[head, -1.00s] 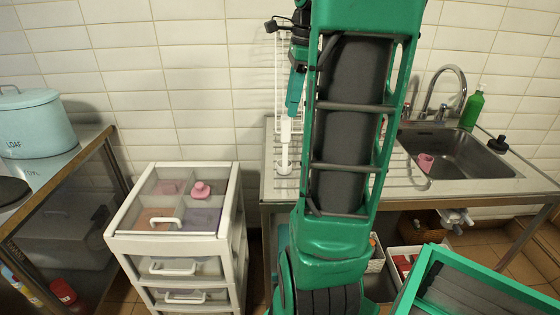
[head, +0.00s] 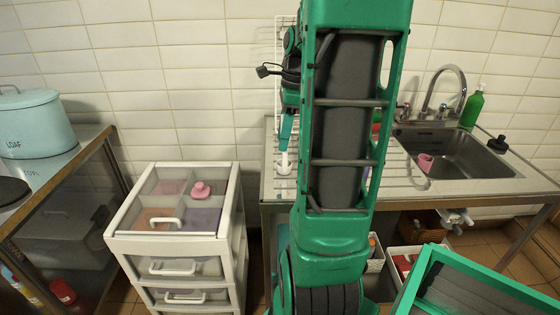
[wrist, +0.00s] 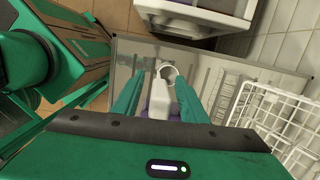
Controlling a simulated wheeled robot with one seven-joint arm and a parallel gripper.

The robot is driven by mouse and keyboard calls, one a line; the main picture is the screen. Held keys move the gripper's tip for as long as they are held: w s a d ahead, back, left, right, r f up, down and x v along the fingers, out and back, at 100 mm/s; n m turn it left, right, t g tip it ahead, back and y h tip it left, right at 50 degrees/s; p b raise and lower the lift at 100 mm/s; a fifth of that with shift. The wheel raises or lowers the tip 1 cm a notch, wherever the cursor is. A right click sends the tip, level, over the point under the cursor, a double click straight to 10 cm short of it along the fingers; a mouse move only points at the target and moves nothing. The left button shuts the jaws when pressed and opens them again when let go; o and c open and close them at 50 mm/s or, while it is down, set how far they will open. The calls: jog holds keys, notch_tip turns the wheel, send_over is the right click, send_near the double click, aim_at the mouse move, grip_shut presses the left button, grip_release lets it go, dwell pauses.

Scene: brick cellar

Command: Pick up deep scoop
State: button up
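The deep scoop (head: 284,168) is white and stands upright on the metal drainboard, its handle pointing up. Its lower end shows below my gripper (head: 286,140) in the head view. In the wrist view the scoop (wrist: 160,100) lies between the two green fingers of my gripper (wrist: 162,82), with a round white rim just past the fingertips. A small gap seems to show on each side of it, so the fingers are apart around the handle. My arm hides part of the drainboard in the head view.
A white wire rack (wrist: 280,125) stands close by on the drainboard (head: 400,190). A white drawer unit (head: 170,235) is to the left, with a pink item on top. The sink (head: 455,160) is to the right, with a pink cup and a green bottle (head: 472,108).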

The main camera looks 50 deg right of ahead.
jog(key=shift+f, duration=0.1)
jog(key=shift+c, duration=0.3)
grip_shut()
